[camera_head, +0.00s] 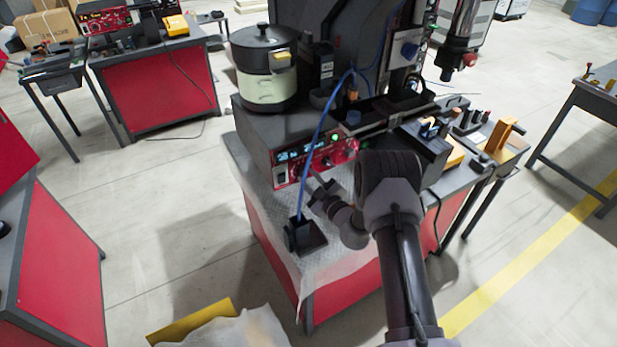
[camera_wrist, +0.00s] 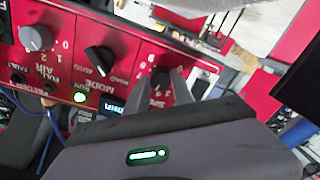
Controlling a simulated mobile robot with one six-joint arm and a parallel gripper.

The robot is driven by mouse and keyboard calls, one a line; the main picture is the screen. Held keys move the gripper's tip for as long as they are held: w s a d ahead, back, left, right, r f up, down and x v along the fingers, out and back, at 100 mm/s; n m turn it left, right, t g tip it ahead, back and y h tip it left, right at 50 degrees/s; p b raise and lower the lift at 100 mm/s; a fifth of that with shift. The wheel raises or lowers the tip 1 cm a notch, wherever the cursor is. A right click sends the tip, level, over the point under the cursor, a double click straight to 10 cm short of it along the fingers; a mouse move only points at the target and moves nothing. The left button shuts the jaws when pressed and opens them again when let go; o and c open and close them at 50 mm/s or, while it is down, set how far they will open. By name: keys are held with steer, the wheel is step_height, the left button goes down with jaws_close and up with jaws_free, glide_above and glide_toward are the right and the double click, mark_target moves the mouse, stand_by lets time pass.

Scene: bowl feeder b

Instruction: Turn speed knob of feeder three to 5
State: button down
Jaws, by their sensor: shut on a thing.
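The speed knob (camera_wrist: 160,78) is a small dark knob on a red control panel (camera_wrist: 120,38). In the wrist view the two fingertips of my gripper (camera_wrist: 158,86) straddle it, and my gripper is shut on it. Part of the "SPEED" lettering and of the dial is hidden by the fingers, so I cannot read the setting. In the head view the panel (camera_head: 284,172) is on the front of the grey feeder box, and my gripper (camera_head: 316,180) reaches its lower edge. The feeder number is not readable.
A blue cable (camera_head: 319,130) hangs in front of the panel. A lidded bowl (camera_head: 266,70) stands on the feeder box.

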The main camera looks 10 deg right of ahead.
steer(key=shift+m, duration=0.5)
steer(key=c, duration=1.1)
jaws_free()
steer(key=p+v, duration=0.2)
steer(key=v, duration=1.5)
steer(key=shift+s+d, duration=0.15)
steer(key=shift+s, duration=0.05)
